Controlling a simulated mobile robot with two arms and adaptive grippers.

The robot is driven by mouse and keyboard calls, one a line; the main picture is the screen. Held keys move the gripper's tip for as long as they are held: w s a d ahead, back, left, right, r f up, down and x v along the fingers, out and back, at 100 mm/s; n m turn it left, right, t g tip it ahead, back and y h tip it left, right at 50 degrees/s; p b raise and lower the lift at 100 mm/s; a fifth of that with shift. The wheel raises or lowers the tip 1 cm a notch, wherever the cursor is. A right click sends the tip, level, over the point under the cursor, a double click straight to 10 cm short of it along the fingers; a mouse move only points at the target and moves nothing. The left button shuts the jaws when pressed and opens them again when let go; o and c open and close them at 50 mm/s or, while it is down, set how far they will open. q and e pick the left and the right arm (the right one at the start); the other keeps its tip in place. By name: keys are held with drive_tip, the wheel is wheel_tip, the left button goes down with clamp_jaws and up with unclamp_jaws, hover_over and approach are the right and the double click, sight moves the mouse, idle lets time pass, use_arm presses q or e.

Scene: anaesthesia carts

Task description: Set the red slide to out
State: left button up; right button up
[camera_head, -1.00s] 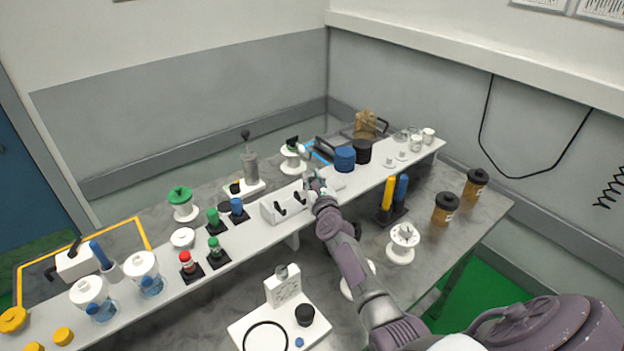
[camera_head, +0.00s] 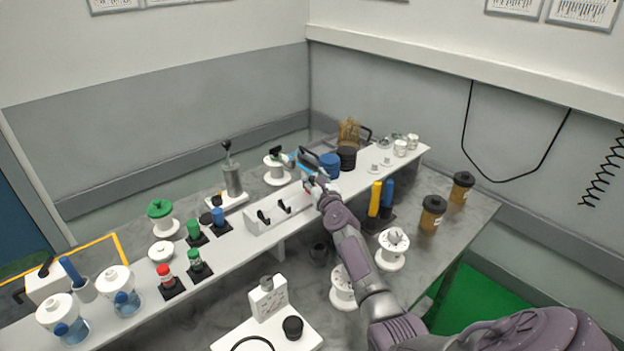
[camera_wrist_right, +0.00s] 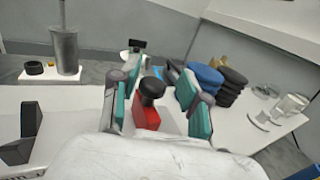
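The red slide (camera_wrist_right: 146,116) is a red block with a black knob (camera_wrist_right: 152,87) on top, seen in the right wrist view. My right gripper (camera_wrist_right: 160,108) is open around it, with one teal-padded finger on either side. The slide sits nearer the left finger; whether it touches that finger is unclear. In the head view my right gripper (camera_head: 313,181) is at the right end of the white panel with black levers (camera_head: 278,213), and it mostly hides the slide there. My left gripper is not in view.
Blue and black round stacks (camera_head: 346,157) stand just right of my right gripper. A grey cylinder with a handle (camera_head: 232,180) stands behind the panel. Yellow and blue upright cylinders (camera_head: 375,197) are at the shelf's front. Green- and red-topped pieces are to the left.

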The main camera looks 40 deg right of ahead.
drive_tip(key=shift+a, duration=0.1)
drive_tip(key=shift+s+a, duration=0.3)
drive_tip(key=shift+s, duration=0.05)
drive_tip(key=v, duration=1.1)
drive_tip(key=shift+d, duration=0.25)
drive_tip(key=shift+s+f, duration=0.1)
drive_tip(key=shift+s, duration=0.05)
